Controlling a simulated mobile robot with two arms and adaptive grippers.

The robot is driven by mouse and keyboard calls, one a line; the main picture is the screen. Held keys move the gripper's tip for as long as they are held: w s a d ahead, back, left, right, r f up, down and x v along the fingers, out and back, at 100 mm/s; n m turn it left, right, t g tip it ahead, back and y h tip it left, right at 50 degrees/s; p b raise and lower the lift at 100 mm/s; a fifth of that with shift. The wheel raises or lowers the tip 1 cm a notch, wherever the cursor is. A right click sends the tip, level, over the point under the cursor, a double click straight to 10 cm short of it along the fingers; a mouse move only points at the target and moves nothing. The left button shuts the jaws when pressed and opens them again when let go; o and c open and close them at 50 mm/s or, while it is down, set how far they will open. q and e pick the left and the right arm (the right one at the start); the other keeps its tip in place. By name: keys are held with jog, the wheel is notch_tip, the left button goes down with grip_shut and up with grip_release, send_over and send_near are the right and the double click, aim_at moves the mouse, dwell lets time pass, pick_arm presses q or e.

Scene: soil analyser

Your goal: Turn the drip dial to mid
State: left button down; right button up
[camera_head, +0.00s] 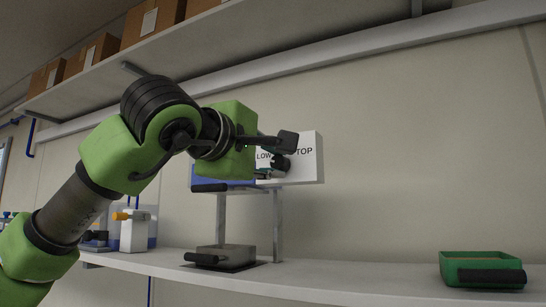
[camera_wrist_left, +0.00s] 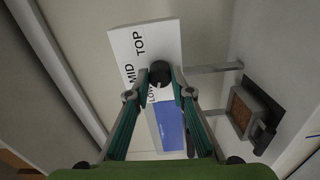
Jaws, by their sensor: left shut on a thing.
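The drip dial (camera_wrist_left: 160,72) is a round black knob on a white panel (camera_wrist_left: 125,45) marked LOW, MID and TOP. In the wrist view it sits between the fingertips of my left gripper (camera_wrist_left: 159,88), which is shut on it. In the head view my left gripper (camera_head: 284,155) reaches in front of the same white panel (camera_head: 311,166). There it covers the MID label and most of the dial; LOW and TOP show. The knob's pointer setting is not clear in either view.
The analyser stands on a white shelf (camera_head: 330,280), with a blue part (camera_head: 207,176) beside the panel and a grey tray (camera_head: 238,255) below. A green tray with a black handle (camera_head: 482,262) is at right. Boxes (camera_head: 150,20) line the upper shelf.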

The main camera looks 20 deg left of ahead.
pick_arm(q)
jog(key=shift+m, duration=1)
jog(key=shift+f, duration=0.1)
jog(key=c, duration=1.8)
grip_release()
